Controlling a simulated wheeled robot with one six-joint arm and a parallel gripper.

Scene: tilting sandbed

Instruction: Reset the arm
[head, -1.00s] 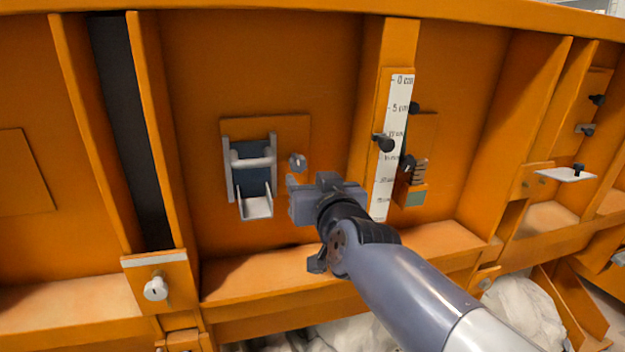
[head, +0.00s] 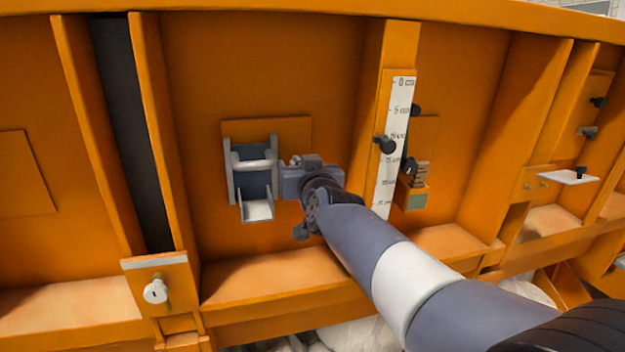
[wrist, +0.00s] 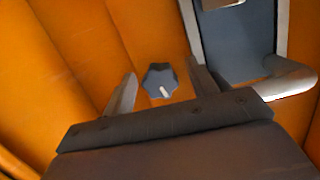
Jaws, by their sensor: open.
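My gripper (head: 284,172) is in front of the orange side wall in the head view, just right of a grey metal bracket (head: 240,190) with a light bar across it. In the wrist view its two fingers (wrist: 160,95) are spread, with nothing held between them. A dark faceted knob (wrist: 160,79) with a light pointer mark lies ahead, between the fingertips in the picture. I cannot tell whether the fingers touch it. In the head view my gripper mostly hides the knob.
A white centimetre scale (head: 393,150) with a black knob (head: 385,146) stands on a post to the right. A small white shelf (head: 567,177) juts out farther right. A keyed lock (head: 156,290) is at lower left. An orange ledge (head: 270,283) runs below my gripper.

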